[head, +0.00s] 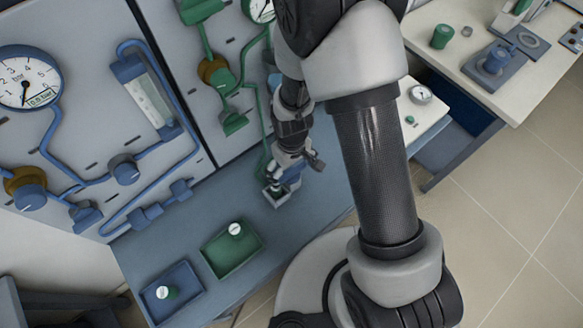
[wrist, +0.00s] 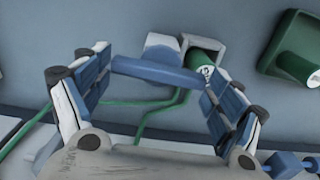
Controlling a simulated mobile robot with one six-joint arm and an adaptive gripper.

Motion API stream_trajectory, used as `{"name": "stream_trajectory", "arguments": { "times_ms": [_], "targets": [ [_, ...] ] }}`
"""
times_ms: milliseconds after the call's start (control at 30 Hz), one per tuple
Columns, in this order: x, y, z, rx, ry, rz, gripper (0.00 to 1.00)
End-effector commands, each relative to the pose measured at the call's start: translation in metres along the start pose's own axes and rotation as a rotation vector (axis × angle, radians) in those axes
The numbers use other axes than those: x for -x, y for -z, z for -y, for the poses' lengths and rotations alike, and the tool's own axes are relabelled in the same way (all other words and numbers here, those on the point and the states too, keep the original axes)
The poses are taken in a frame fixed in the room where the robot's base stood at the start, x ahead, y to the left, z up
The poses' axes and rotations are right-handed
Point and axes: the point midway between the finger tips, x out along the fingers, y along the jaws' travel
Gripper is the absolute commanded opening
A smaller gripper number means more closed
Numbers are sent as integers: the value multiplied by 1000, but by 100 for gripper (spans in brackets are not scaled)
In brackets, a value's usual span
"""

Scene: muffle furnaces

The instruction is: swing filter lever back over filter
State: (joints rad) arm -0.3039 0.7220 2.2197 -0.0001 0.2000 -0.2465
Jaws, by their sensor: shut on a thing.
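The filter lever (wrist: 155,73) is a blue bar in the wrist view. It lies crosswise between the fingertips of my gripper (wrist: 157,75), which is shut on it, one finger at each end. The filter (wrist: 200,75) is a green cylinder with a pale marked end. It sits in a small grey holder (wrist: 203,45) just beyond the lever's right end. In the head view my gripper (head: 283,180) is low over the blue-grey bench beside the panel. The lever and filter are mostly hidden there by my gripper.
A green tray (head: 215,269) and a blue tray (head: 188,312) each hold a white-topped green cylinder on the bench. The panel behind carries gauges (head: 28,78), a flow tube (head: 150,95), and blue and green pipes. A side table with instruments stands at right.

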Motion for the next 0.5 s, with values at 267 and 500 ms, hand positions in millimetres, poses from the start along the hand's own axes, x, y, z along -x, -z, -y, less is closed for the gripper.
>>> {"name": "stream_trajectory", "arguments": {
  "times_ms": [267, 500],
  "targets": [
    [0, 0, 0, 55, 0, 0, 63],
    [0, 0, 0, 62, 0, 0, 63]
  ]
}}
